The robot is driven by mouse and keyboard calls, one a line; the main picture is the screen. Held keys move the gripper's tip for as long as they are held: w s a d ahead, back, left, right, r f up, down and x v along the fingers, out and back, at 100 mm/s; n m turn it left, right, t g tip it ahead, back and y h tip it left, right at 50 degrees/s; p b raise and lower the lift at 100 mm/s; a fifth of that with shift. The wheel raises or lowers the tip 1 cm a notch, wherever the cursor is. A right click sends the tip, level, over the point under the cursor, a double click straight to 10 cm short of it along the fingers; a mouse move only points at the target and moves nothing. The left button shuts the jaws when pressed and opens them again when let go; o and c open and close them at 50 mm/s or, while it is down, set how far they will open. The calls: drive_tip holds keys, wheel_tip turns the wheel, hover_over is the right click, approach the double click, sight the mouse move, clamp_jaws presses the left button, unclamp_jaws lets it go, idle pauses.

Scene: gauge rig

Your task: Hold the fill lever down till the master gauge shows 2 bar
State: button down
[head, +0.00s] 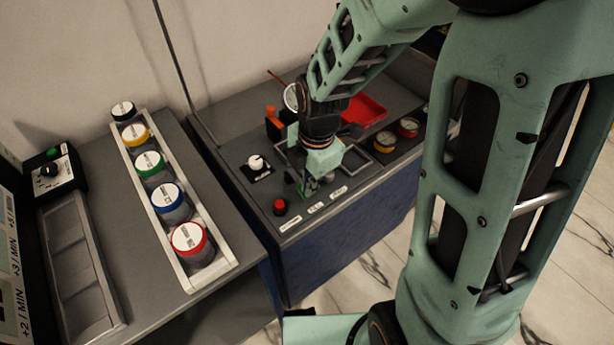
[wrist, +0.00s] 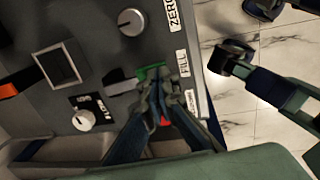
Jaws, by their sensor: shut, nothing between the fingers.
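The fill lever (wrist: 151,71) shows as a green piece beside the FILL label (wrist: 183,63) in the wrist view. My gripper (wrist: 158,84) is shut and empty, its fingertips right at the lever and covering part of it. I cannot tell if they press on it or how far down it is. In the head view my gripper (head: 306,192) points down at the panel's front edge, behind the labels. A round white-faced gauge (head: 291,97), perhaps the master gauge, stands at the back, partly hidden by my arm. Its reading is too small to tell.
A red button (head: 280,207) and a white knob (head: 257,163) lie left of my gripper. Two small gauges, yellow-rimmed (head: 385,141) and red-rimmed (head: 409,127), and a red tray (head: 364,108) are to the right. A rack (head: 155,215) of several capped jars stands at left.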

idle(0.4)
drive_tip(key=shift+r+p, duration=0.75)
drive_tip(key=shift+r, duration=0.05)
